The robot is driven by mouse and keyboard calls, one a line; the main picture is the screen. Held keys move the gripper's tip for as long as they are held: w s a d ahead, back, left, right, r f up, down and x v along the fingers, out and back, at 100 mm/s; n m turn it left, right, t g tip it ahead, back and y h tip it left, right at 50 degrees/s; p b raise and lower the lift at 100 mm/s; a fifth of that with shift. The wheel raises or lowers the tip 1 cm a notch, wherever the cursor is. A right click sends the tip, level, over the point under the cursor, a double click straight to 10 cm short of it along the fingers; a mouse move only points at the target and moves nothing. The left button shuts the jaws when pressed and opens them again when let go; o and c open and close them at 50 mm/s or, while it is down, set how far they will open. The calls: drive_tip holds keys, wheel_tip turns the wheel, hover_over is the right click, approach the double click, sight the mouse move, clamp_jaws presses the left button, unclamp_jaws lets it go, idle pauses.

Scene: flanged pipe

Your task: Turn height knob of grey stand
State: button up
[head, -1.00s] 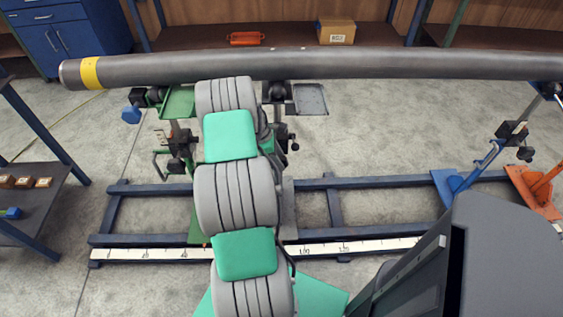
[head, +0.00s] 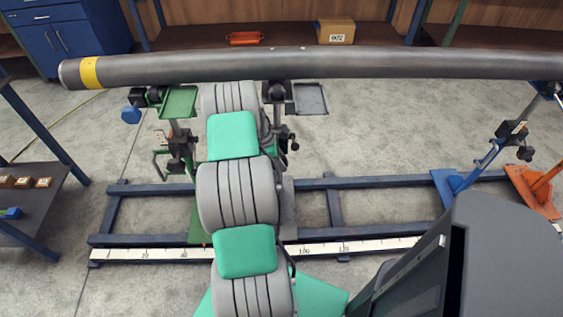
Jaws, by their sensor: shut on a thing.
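The grey stand (head: 288,200) stands on the blue rail frame under the long pipe, just right of my arm. Its dark upper part (head: 277,92) sits below the pipe, with a flat grey tray (head: 310,99) to the right. A small dark knob (head: 294,146) shows on the stand's right side; I cannot tell if it is the height knob. My arm covers the stand's left side. My gripper is hidden beyond the arm's far end, so its hold on any part of the stand cannot be seen.
The grey pipe (head: 320,65) with a yellow band crosses the back. A green stand (head: 181,145) is close left of my arm. Blue (head: 455,185) and orange (head: 542,190) stands are at right.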

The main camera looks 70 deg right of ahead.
sight(281, 156)
clamp_jaws()
drive_tip(key=shift+s+t+y, duration=0.15)
drive_tip(key=shift+t+y, duration=0.25)
drive_tip(key=shift+t, duration=0.4)
drive_tip(key=shift+f+t, duration=0.2)
drive_tip(key=shift+t, duration=0.2)
drive_tip(key=shift+t+y+b, duration=0.45)
drive_tip(key=shift+t+y, duration=0.15)
drive_tip(key=shift+t, duration=0.1)
drive_tip(key=o, duration=1)
unclamp_jaws()
drive_tip(key=r, duration=0.7)
drive_tip(key=shift+w+r, duration=0.2)
drive_tip(key=shift+r, duration=0.2)
